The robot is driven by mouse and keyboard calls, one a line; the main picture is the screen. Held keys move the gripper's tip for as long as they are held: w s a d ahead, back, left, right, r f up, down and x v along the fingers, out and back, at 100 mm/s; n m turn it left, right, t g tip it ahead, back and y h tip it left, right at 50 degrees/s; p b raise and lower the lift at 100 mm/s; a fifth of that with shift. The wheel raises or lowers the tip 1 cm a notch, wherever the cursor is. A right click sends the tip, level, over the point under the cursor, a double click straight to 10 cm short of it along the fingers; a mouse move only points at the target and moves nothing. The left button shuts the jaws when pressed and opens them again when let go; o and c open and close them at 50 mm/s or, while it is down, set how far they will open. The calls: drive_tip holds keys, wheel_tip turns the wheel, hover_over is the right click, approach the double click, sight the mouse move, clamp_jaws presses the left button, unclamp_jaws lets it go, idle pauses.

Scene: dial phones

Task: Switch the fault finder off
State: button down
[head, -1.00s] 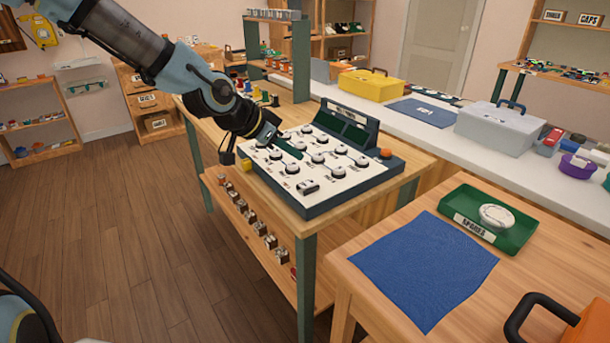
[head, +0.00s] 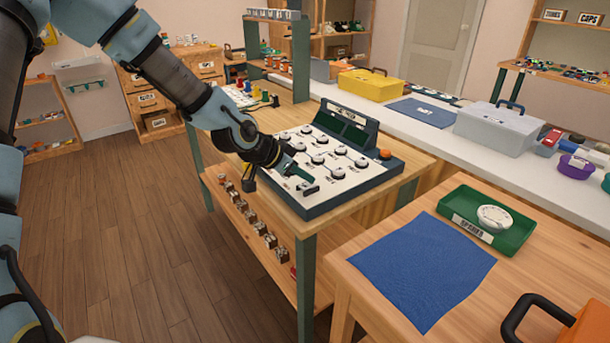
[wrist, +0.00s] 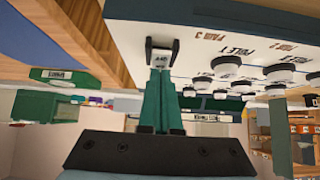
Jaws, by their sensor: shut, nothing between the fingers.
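The fault finder (head: 350,180) is a dark console on the wooden bench, with a white sloping panel of several round knobs and a raised back display. Its small switch (head: 308,189) sits near the panel's front corner; in the wrist view the pale labelled switch (wrist: 161,57) lies between two dark side guards. My gripper (head: 308,177) is over that front part of the panel, its green fingers together and empty. In the wrist view the fingertips (wrist: 160,75) point at the switch and overlap its near edge; I cannot tell whether they touch it.
An orange knob or lamp (head: 385,154) stands at the console's right corner. Round knobs (wrist: 226,66) lie beside the fingers. A nearer table carries a blue cloth (head: 425,268) and a green tray (head: 460,222). The floor at left (head: 140,260) is clear.

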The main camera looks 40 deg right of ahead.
drive_tip(key=shift+d+f+b, duration=0.1)
drive_tip(key=shift+f+b, duration=0.3)
drive_tip(key=shift+b, duration=0.05)
drive_tip(key=shift+r, duration=0.1)
drive_tip(key=shift+d, duration=0.2)
drive_tip(key=shift+d+r, duration=0.15)
drive_tip(key=shift+d, duration=0.45)
